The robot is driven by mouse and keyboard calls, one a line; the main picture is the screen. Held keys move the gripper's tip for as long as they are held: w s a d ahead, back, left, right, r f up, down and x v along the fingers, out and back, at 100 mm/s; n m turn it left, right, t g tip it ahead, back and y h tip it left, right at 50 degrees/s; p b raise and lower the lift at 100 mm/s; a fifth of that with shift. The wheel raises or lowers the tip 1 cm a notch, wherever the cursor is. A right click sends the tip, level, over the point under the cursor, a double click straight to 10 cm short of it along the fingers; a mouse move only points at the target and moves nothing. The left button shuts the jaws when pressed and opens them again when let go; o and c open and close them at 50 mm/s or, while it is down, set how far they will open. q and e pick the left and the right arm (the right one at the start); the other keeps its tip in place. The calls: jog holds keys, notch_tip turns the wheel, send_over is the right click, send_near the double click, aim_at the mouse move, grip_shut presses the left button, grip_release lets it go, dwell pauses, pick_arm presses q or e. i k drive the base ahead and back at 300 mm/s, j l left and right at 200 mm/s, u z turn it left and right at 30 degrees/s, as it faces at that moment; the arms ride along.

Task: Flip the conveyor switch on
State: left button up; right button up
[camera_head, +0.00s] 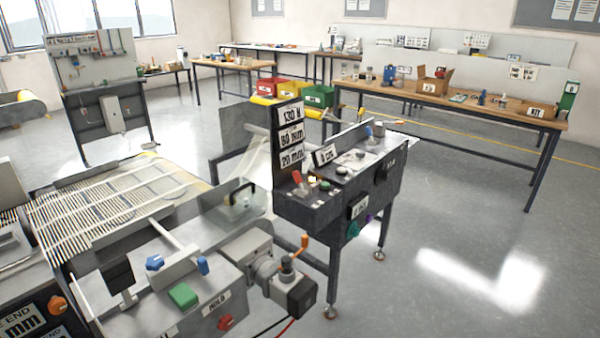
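A dark control console (310,208) stands on legs in the middle of the view. A red lever (299,182) stands up from its top at the left end, with a small yellow part (312,179) and a green button (325,186) beside it. I cannot read which control is the conveyor switch, or tell whether it is on or off. A slatted conveyor bed (110,205) lies at the left. Neither of my grippers shows in this view.
A signboard (290,137) rises behind the red lever. A grey machine with a green block (183,295), a blue knob (155,262) and a motor (290,285) fills the lower left foreground. A wooden workbench (460,97) stands behind. Open floor (460,240) lies to the right.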

aim_at(296, 174)
jog(key=k, duration=0.65)
jog(key=u, duration=1.8)
jog(key=i+l, duration=0.1)
jog(key=l, duration=1.45)
jog(key=i+l, duration=0.15)
jog(key=l, duration=1.4)
jog(key=i, duration=0.05)
